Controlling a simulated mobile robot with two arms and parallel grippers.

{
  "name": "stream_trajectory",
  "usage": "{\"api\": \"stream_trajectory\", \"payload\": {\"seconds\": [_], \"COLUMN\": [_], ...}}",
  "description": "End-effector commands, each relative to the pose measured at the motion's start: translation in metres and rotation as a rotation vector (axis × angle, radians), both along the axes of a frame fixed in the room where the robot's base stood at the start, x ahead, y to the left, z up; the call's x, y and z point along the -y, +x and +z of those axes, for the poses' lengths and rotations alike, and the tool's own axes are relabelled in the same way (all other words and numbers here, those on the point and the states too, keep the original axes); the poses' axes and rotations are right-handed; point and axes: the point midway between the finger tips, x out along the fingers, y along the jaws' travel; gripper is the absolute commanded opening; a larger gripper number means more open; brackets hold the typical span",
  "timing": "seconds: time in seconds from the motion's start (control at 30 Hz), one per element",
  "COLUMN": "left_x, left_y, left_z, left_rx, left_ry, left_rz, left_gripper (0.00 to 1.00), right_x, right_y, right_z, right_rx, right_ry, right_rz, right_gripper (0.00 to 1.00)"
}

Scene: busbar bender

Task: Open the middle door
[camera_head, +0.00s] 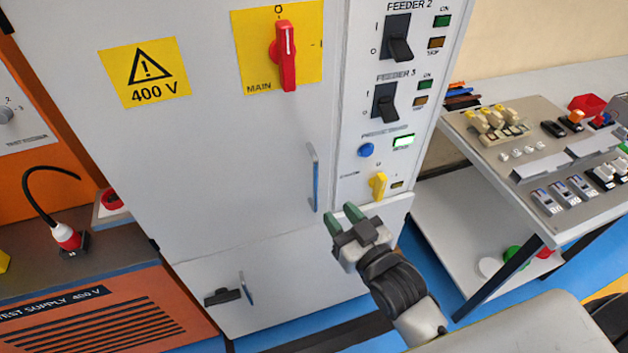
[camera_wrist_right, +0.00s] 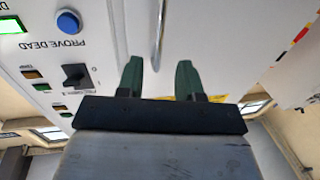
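The large grey cabinet door (camera_head: 220,160) carries the 400 V label and the red main switch, and it looks shut. Its upright bar handle (camera_head: 313,178) is near the door's right edge. My right gripper (camera_head: 342,215) is just right of and below this handle, with its green fingers apart and nothing between them. In the right wrist view, which is upside down, the handle (camera_wrist_right: 160,35) lies beyond the open fingers (camera_wrist_right: 160,80), in line with the gap. I see no contact. My left gripper is not in view.
A lower door (camera_head: 285,285) has its own handle (camera_head: 245,288) and a dark latch (camera_head: 222,297). The feeder panel (camera_head: 405,70) with switches and a yellow knob (camera_head: 378,185) is right of the door. An orange test supply (camera_head: 100,315) stands left, a parts table (camera_head: 480,150) right.

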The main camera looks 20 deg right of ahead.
Motion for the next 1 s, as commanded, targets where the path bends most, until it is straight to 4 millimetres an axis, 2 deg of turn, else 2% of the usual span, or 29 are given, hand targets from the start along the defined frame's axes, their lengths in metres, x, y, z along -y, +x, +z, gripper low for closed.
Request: {"api": "stream_trajectory", "payload": {"seconds": [0.13, 0.3, 0.5, 0.63, 0.9, 0.93, 1.0], "left_x": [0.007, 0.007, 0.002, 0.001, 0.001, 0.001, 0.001], "left_y": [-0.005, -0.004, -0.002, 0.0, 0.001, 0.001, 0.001], "left_z": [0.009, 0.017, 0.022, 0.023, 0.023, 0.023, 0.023], "left_rx": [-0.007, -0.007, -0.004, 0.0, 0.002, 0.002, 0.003], "left_ry": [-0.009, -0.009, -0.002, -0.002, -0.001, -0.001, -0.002], "left_rz": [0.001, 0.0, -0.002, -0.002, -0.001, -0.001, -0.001], "left_gripper": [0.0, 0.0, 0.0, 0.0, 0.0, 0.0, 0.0], "right_x": [-0.007, -0.014, -0.02, -0.022, -0.022, -0.022, -0.022], "right_y": [0.028, 0.059, 0.085, 0.092, 0.094, 0.094, 0.094], "right_z": [0.003, 0.003, 0.001, 0.001, 0.0, 0.0, 0.0], "right_rx": [0.002, 0.001, 0.0, -0.001, -0.002, -0.002, -0.002], "right_ry": [0.0, 0.001, 0.0, 0.0, 0.0, 0.0, 0.0], "right_rz": [0.0, 0.0, 0.0, 0.001, 0.0, 0.0, 0.0], "right_gripper": [0.36, 0.36, 0.36, 0.36, 0.36, 0.35, 0.24]}}
